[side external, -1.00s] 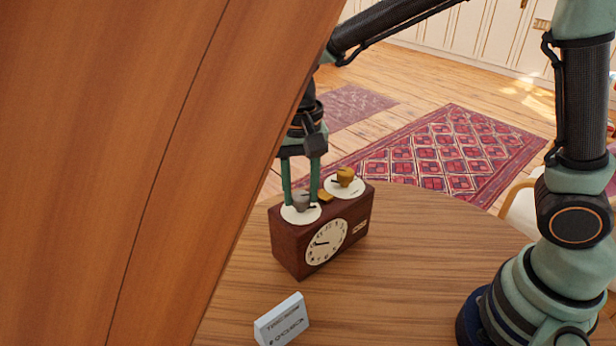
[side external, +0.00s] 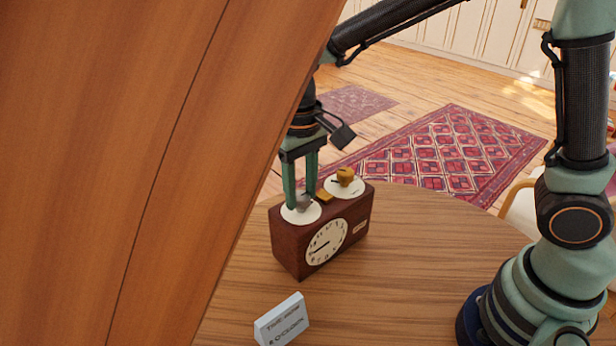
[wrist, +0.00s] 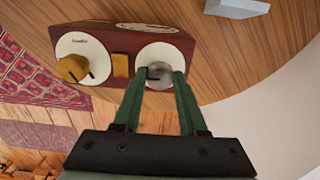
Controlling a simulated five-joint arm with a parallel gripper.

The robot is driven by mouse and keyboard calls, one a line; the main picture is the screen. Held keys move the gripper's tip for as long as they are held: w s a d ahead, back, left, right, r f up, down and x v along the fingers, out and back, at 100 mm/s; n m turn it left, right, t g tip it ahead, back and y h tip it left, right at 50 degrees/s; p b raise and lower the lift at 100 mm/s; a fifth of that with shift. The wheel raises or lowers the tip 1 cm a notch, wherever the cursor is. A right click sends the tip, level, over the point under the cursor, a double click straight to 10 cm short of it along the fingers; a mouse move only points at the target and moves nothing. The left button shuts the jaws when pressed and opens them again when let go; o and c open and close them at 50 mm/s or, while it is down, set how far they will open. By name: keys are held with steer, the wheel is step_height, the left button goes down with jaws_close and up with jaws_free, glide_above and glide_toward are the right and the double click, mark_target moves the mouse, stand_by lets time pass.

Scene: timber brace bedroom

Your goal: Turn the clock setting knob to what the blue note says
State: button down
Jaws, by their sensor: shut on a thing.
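The wooden clock (side external: 290,245) stands on the table, its white face (side external: 326,242) towards the side camera; the exact time is too small to read. On its top are a silver knob (wrist: 159,80) and a brass knob (wrist: 73,68), each on a white dial. My gripper (wrist: 160,73) is shut on the silver knob from above, with one finger on each side. In the side view the fingers partly hide this knob (side external: 304,202). The pale blue note (side external: 282,320) stands in front of the clock and appears to read "Time now 8 o'clock".
A brass button (wrist: 121,65) sits between the knobs. A large wooden beam (side external: 130,150) blocks the left of the side view. The table (side external: 430,250) is bare right of the clock. A red rug (side external: 450,155) lies on the floor beyond.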

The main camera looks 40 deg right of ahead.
mark_target(301, 196)
steer(key=n, duration=0.5)
steer(key=shift+r+n, duration=0.1)
steer(key=shift+n, duration=0.2)
stand_by(0.4)
steer(key=shift+c, duration=2.2)
jaws_free()
step_height(301, 196, up, 12)
